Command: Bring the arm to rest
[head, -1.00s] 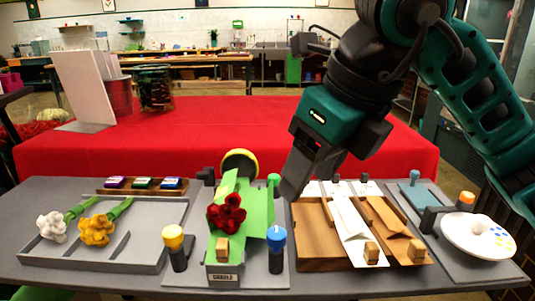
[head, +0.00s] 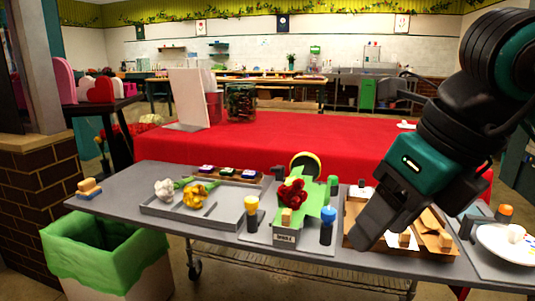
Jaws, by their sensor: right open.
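My right gripper (head: 372,222) hangs from the arm at the right of the head view. Its jaws point down and left, over the left part of the wooden tray (head: 361,240), and it holds nothing that I can see. The lower tray is partly hidden behind it. My left gripper is not in view. To its left, a dark red flower (head: 292,192) lies on green wrapping in a cradle stand (head: 284,239). A white flower (head: 164,189) and a yellow flower (head: 195,196) lie in the grey tray (head: 160,211).
A yellow-topped post (head: 251,204) and a blue-topped post (head: 328,215) stand by the cradle. A white palette (head: 500,246) lies at the right end of the grey table (head: 148,171). A green-lined bin (head: 95,255) stands below left. A red-covered table (head: 300,138) is behind.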

